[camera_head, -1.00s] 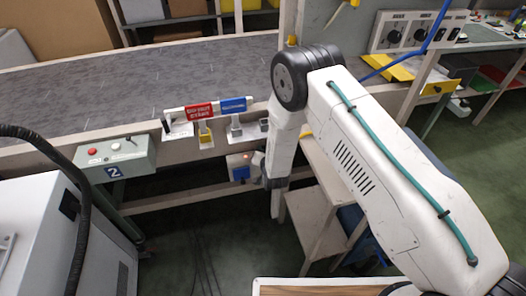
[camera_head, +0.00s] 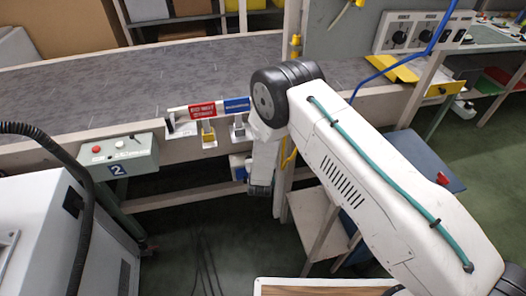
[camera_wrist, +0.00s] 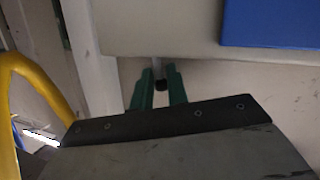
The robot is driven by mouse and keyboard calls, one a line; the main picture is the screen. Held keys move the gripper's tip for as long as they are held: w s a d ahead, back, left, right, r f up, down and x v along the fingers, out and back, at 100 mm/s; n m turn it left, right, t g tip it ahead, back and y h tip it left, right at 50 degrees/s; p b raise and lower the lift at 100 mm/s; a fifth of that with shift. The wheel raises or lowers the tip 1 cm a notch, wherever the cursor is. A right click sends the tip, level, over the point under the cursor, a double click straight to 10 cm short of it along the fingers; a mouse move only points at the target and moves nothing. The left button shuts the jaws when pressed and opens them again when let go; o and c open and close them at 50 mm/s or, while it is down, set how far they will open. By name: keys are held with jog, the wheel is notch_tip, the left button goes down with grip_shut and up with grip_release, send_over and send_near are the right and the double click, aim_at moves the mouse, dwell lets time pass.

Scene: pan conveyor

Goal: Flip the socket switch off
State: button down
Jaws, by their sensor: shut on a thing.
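The socket box (camera_head: 237,161) is pale with a blue part (camera_head: 240,173). It sits low under the conveyor's front edge, and my arm hides its right side in the head view. In the wrist view the pale box (camera_wrist: 180,28) fills the top, with its blue cover (camera_wrist: 270,22) at the upper right. A small lever (camera_wrist: 158,68), grey with a dark end, sticks out below the box's edge. My gripper (camera_wrist: 158,90) has its green fingers shut around the lever's dark end. In the head view my gripper (camera_head: 260,188) is beside the box, its fingertips not clear.
A yellow curved tube (camera_wrist: 35,85) and a pale post (camera_wrist: 88,50) are close on the left in the wrist view. A grey control box (camera_head: 120,158) marked 2 stands left. A wooden shelf (camera_head: 310,212) is right of my gripper. Cables lie on the green floor.

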jog(key=shift+s+a+f+n+t, duration=0.2)
jog(key=shift+a+n+t, duration=0.1)
jog(key=shift+n, duration=0.5)
jog(key=c, duration=1.8)
grip_release()
jog(key=shift+o, duration=0.2)
jog(key=v, duration=0.7)
jog(key=shift+s, duration=0.35)
jog(key=shift+a, duration=0.15)
